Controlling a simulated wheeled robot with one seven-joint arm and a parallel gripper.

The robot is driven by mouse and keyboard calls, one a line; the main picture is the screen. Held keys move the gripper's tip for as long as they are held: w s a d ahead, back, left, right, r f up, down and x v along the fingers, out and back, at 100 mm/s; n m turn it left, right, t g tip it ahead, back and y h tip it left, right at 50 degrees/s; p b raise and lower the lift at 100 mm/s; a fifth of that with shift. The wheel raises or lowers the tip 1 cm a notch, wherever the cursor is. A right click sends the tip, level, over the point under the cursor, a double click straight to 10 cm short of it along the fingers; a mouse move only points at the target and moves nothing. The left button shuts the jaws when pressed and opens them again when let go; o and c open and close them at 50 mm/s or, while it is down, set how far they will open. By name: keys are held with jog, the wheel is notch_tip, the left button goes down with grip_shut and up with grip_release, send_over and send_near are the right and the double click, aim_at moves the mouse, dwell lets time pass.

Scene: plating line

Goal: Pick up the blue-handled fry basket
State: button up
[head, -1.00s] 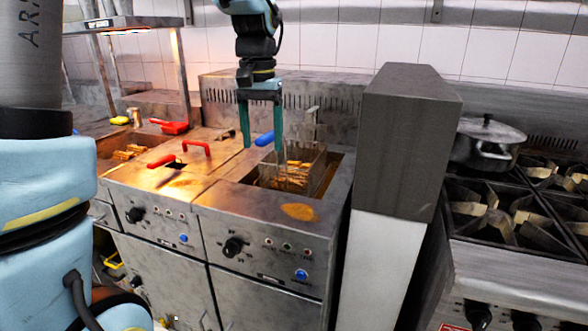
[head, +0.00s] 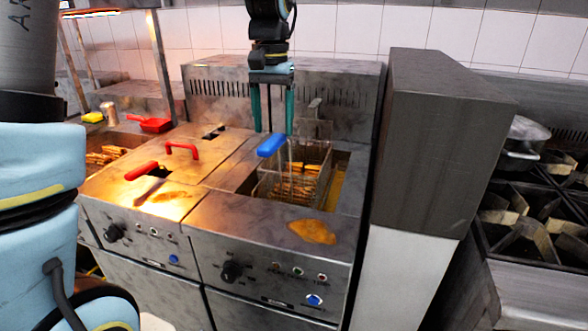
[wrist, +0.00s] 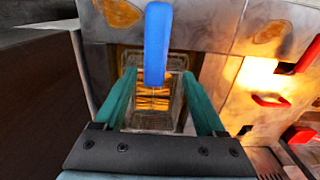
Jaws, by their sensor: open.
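The blue-handled fry basket (head: 318,180) is a wire basket with fries in it, sitting in the right fryer well. Its blue handle (head: 272,145) sticks up and out toward the front left. My gripper (head: 272,128) is open and empty, pointing down over the basket, with its fingers near the handle. In the wrist view, the blue handle (wrist: 157,45) runs between the lines of the two teal fingers, beyond their tips. The fries in the basket (wrist: 152,98) show between the fingers. I cannot tell the exact height gap between fingertips and handle.
A tall grey block (head: 435,140) stands close to the right of the fryer. A lid with red handles (head: 182,150) covers the left well. A red scoop (head: 150,124) lies at the back left. A stove with a pot (head: 522,145) is at the far right.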

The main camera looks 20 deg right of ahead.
jog(key=shift+f, duration=0.95)
jog(key=f, duration=0.2)
jog(key=f+p, duration=0.2)
jog(key=f, duration=0.1)
jog(key=shift+s+d+f, duration=0.15)
jog(key=shift+d+f, duration=0.15)
jog(key=shift+d, duration=0.05)
grip_shut()
jog(key=shift+r, duration=0.1)
